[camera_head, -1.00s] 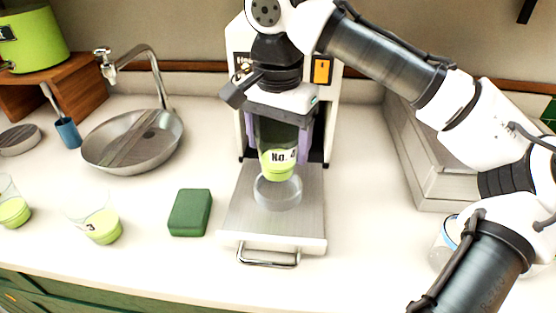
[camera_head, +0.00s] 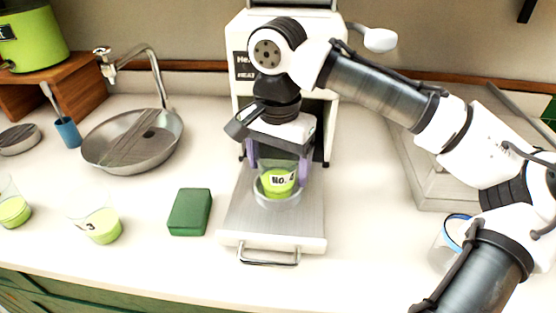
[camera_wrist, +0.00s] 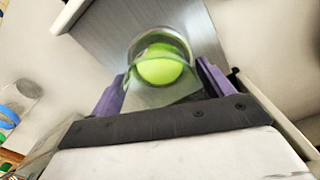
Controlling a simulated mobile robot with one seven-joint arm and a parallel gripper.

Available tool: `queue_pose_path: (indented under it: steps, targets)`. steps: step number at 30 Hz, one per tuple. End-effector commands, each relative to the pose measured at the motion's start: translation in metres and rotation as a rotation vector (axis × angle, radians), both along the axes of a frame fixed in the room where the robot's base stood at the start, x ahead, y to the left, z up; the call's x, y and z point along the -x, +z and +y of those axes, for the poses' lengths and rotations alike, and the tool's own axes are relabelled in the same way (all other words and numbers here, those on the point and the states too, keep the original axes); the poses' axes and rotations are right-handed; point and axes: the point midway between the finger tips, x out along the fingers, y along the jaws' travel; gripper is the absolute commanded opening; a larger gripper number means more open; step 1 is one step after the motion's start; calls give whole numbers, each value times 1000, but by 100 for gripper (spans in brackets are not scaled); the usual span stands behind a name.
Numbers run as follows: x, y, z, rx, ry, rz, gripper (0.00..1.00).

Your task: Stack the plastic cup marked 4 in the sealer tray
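The clear plastic cup marked No. 4 (camera_head: 281,178), with green contents, is upright with its base inside the round ring of the sealer tray (camera_head: 235,215). The green bottom of the cup also shows in the wrist view (camera_wrist: 160,66), within the ring. My gripper (camera_head: 279,172) reaches down from above, its purple fingers on either side of the cup's upper part. In the wrist view my gripper (camera_wrist: 160,85) appears closed against the cup's clear sides. Whether the base rests fully on the tray is hard to tell.
The heat sealer (camera_head: 243,50) stands behind the tray. A green block (camera_head: 190,212) and a cup marked 3 (camera_head: 103,228) are at left, with another green-filled cup (camera_head: 14,211) beyond. A clear, blue-rimmed container (camera_head: 450,240) stands at right, near my arm. A sink (camera_head: 130,150) is back left.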

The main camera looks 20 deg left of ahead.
Motion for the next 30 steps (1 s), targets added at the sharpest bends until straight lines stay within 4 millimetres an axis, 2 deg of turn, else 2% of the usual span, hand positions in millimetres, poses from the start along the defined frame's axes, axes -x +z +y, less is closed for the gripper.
queue_pose_path:
  steps: [1,3,11,16,30]
  targets:
    - [0,0,0,0,0,0,87]
    - [0,0,0,0,0,0,95]
    - [0,1,0,0,0,0,95]
    - [0,13,0,0,-1,-3,95]
    - [0,109,0,1,-1,-2,95]
